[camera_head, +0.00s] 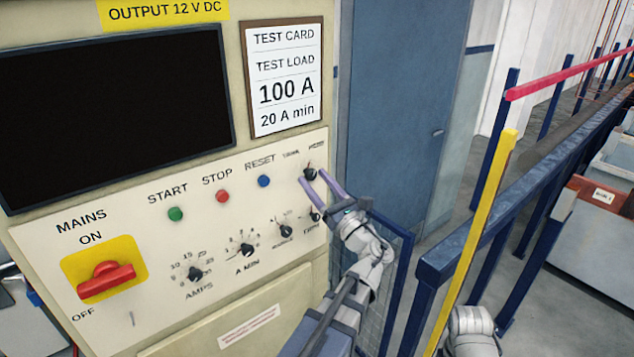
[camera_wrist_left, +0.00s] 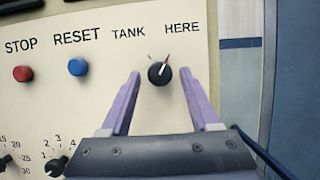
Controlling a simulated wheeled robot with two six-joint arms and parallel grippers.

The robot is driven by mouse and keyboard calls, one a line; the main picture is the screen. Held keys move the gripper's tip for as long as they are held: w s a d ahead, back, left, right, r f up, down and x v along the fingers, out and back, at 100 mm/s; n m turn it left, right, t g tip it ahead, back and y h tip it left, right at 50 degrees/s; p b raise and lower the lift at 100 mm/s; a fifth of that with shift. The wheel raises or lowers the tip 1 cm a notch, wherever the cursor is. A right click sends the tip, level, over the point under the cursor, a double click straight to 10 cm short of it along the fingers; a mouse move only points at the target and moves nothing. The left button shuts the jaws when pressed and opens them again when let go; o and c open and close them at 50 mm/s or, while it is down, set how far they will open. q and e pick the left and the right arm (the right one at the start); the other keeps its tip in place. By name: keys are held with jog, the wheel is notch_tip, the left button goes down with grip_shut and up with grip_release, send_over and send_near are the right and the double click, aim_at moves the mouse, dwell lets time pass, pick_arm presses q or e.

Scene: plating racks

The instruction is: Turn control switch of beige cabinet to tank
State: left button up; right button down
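The beige cabinet (camera_head: 40,225) fills the left of the head view. Its control switch (camera_head: 310,173) is a small black knob at the panel's upper right, between the labels TANK and HERE. In the left wrist view the knob (camera_wrist_left: 160,75) has its red-and-white pointer turned up and right, towards HERE. My left gripper (camera_head: 313,176) is open at the panel, its purple fingers on either side of the knob. In the left wrist view gaps show between the knob and both fingers. Whether the tips reach the panel cannot be told. My right gripper is not in view.
The blue RESET button (camera_head: 264,181) and red STOP button (camera_head: 222,196) sit left of the switch. A red MAINS handle (camera_head: 105,280) is at lower left. Blue posts and a yellow bar (camera_head: 470,250) stand to the right.

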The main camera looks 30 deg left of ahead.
pick_arm(q)
grip_shut()
jog(key=shift+w, duration=0.1)
dwell(0.4)
jog(key=n+g, duration=0.1)
jog(key=n, duration=0.1)
jog(key=n+g, duration=0.1)
jog(key=n, duration=0.1)
jog(key=shift+w+d+r+y, duration=0.1)
jog(key=shift+w+y, duration=0.1)
jog(key=shift+y, duration=0.2)
jog(key=n+g, duration=0.1)
jog(key=n, duration=0.1)
jog(key=n+g+p, duration=0.1)
jog(key=n, duration=0.1)
jog(key=shift+w+r+g, duration=0.1)
jog(key=shift+r+g, duration=0.05)
jog(key=shift+g, duration=0.15)
jog(key=n+g+p, duration=0.2)
jog(key=n, duration=0.2)
jog(key=shift+w+d+r, duration=0.1)
jog(key=shift+r, duration=0.05)
jog(key=shift+n+g+h+p, duration=0.55)
jog(key=shift+n+p, duration=0.35)
jog(key=shift+n, duration=1.1)
jog(key=shift+o, duration=0.7)
grip_release()
